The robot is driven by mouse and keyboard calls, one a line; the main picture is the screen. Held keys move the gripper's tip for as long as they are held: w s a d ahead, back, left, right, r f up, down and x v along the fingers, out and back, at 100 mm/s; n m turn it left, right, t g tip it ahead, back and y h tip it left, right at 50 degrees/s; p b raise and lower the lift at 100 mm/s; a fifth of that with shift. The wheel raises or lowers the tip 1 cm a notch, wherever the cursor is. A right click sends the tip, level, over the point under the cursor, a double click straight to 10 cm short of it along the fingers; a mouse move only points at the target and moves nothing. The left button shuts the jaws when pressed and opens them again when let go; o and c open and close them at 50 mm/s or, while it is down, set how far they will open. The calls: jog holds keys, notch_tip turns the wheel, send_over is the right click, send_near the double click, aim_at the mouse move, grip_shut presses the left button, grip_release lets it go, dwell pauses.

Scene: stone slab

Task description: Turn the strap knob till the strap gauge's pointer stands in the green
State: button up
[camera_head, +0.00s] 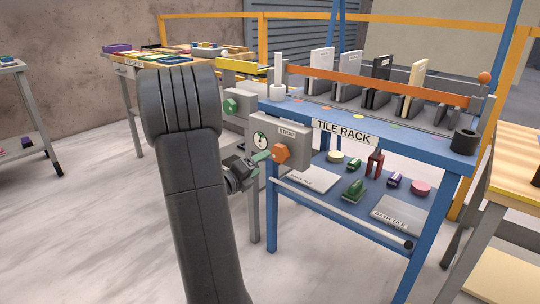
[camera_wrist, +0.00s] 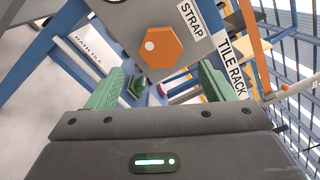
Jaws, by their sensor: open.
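The strap knob (camera_head: 281,153) is an orange hexagon on a grey box (camera_head: 292,132) labelled STRAP, at the left end of the tile rack. The strap gauge (camera_head: 261,141) is a small round white dial to the knob's left; its pointer is too small to read surely. In the wrist view the knob (camera_wrist: 172,48) faces me, with a white dot left of its middle. My gripper (camera_wrist: 160,85) is open, its green fingers spread below and either side of the knob, apart from it. In the head view my arm hides part of the gripper.
A green knob (camera_head: 230,106) sits on another grey box left of the STRAP box. The blue tile rack (camera_head: 405,143) holds upright tiles above and several small objects on its lower shelf (camera_head: 335,206). A wooden table (camera_head: 518,150) stands at right.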

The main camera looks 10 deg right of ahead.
aim_at(277, 154)
jog(key=v, duration=0.3)
jog(key=shift+s+a, duration=0.3)
jog(key=b+x, duration=0.2)
jog(key=x, duration=1)
jog(key=shift+w+d+b, duration=0.3)
jog(key=shift+w+d, duration=0.35)
jog(key=shift+d, duration=0.1)
